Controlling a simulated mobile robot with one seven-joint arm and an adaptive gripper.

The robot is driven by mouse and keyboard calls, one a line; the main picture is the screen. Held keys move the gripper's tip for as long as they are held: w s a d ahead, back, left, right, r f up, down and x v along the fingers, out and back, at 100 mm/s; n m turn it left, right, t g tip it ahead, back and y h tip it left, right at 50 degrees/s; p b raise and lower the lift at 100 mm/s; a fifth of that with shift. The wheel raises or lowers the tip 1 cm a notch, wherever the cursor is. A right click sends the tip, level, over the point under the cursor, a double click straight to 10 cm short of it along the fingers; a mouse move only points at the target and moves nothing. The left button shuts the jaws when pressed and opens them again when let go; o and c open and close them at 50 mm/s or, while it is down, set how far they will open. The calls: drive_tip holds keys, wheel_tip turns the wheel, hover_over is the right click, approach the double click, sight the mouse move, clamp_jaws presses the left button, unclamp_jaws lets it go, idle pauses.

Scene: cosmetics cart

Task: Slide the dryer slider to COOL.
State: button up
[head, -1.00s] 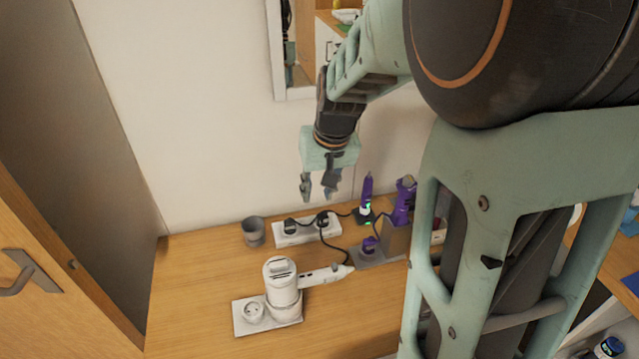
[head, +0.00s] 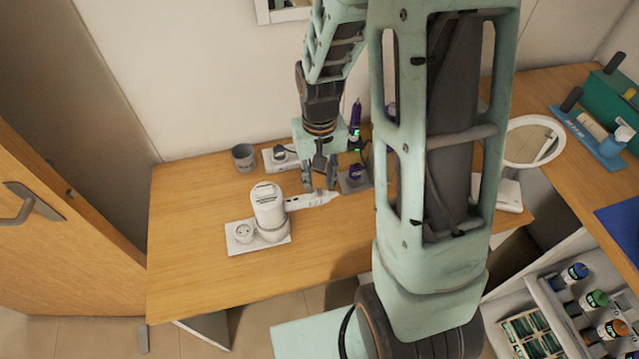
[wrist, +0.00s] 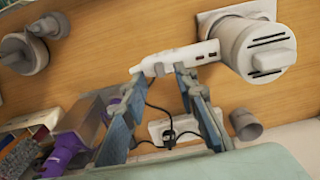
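The white hair dryer (head: 268,204) stands on a white base plate (head: 280,241) on the wooden table, its handle (head: 305,201) pointing right. In the wrist view the dryer's round body (wrist: 266,50) is at upper right, and the handle (wrist: 185,58) reaches left with two small dark slots (wrist: 205,56) on its side. I cannot read any label or tell the slider's position. My gripper (head: 319,187) is open and points down at the handle's free end. In the wrist view its two fingertips (wrist: 158,70) are apart near that end; contact is unclear.
A grey cup (head: 243,157) and a white power strip (head: 271,164) with black cables stand behind the dryer. Purple devices (head: 355,122) are close behind my gripper. A round mirror (head: 506,150) stands at right. The table left of the dryer is clear.

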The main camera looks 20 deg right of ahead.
sight(320, 192)
drive_tip(key=shift+f, duration=1.2)
clamp_jaws()
